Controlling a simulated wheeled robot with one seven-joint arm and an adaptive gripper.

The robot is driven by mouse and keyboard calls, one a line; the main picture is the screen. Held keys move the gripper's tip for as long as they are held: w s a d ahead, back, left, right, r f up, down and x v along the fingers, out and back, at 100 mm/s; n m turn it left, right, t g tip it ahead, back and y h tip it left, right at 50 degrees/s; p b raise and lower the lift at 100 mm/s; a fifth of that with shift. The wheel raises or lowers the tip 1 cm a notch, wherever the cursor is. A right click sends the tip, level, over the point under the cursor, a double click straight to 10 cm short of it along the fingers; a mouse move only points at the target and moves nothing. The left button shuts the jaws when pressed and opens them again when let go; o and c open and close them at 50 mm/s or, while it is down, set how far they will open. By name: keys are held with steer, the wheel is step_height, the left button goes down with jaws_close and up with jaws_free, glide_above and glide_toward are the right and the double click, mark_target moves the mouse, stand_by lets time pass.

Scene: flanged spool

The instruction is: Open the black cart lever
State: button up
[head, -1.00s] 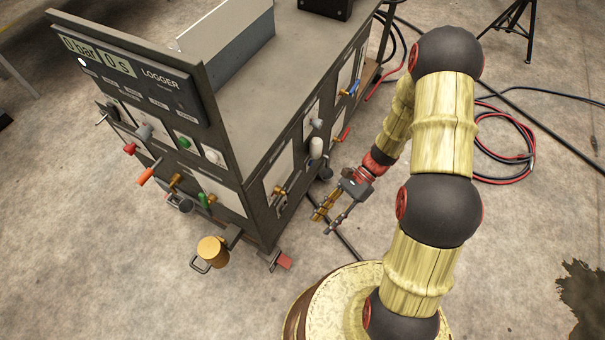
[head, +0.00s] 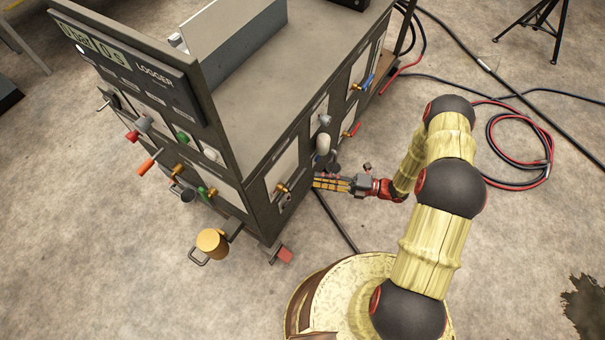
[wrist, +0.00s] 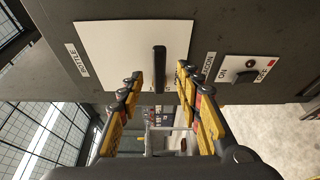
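The black lever (wrist: 159,67) is a dark upright bar on a white panel (wrist: 100,50) of the cart, in the wrist view. In the wrist view my gripper (wrist: 159,76) is open, with one yellow-and-black finger on each side of the lever and visible gaps between. Its lower end shows between the fingertips. In the head view my gripper (head: 318,183) points left at the near side of the grey cart (head: 255,120), low by its corner. I cannot make out the lever clearly there.
A small switch plate with a black knob (wrist: 245,76) sits right of the lever in the wrist view. Brass valve (head: 283,188), white handle (head: 323,144) and red lever (head: 352,130) stick out from the cart's side. Cables (head: 515,150) lie on the floor at right.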

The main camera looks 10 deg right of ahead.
mark_target(300, 176)
steer(key=shift+m, duration=0.3)
steer(key=shift+b+x, duration=1.1)
steer(key=shift+x, duration=2.85)
steer(key=shift+s, duration=0.1)
steer(key=shift+c, duration=1)
jaws_close()
